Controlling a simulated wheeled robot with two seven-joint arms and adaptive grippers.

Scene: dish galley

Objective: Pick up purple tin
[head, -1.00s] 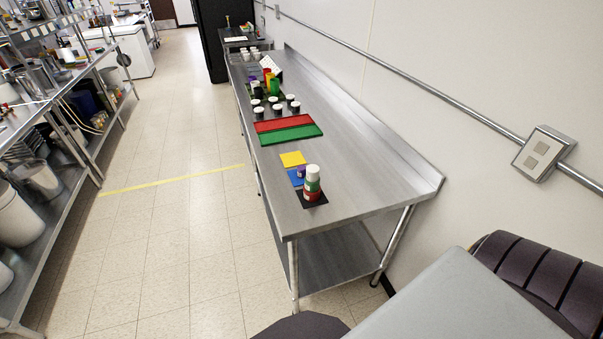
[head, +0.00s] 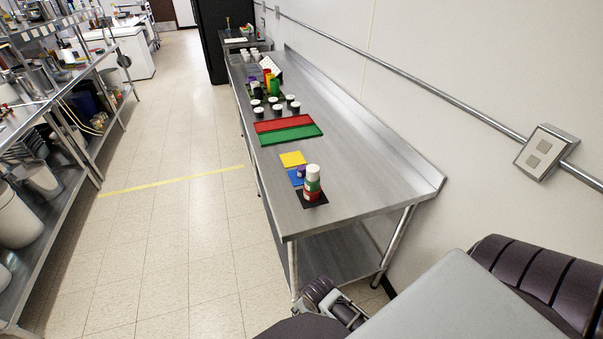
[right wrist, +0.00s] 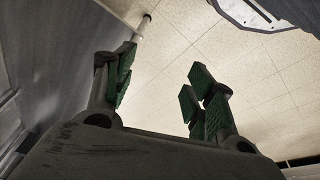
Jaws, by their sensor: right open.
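A small purple tin (head: 301,171) with a pale top stands on the blue square (head: 294,178) near the front end of the steel table. A taller white, green and red stack or container (head: 313,184) stands on a black square close beside it and partly hides it. In the right wrist view my right gripper (right wrist: 160,82) is open, its green-padded fingers apart with nothing between them, over floor tiles. It is away from the purple tin, which that view does not show. My left gripper is not identifiable in any view.
The steel table (head: 350,184) has bare room right of the squares. A yellow square (head: 293,159), red mat (head: 283,125) and green mat (head: 291,135) lie farther back, with several dark jars beyond. A shelf rack stands left; the wall is right.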

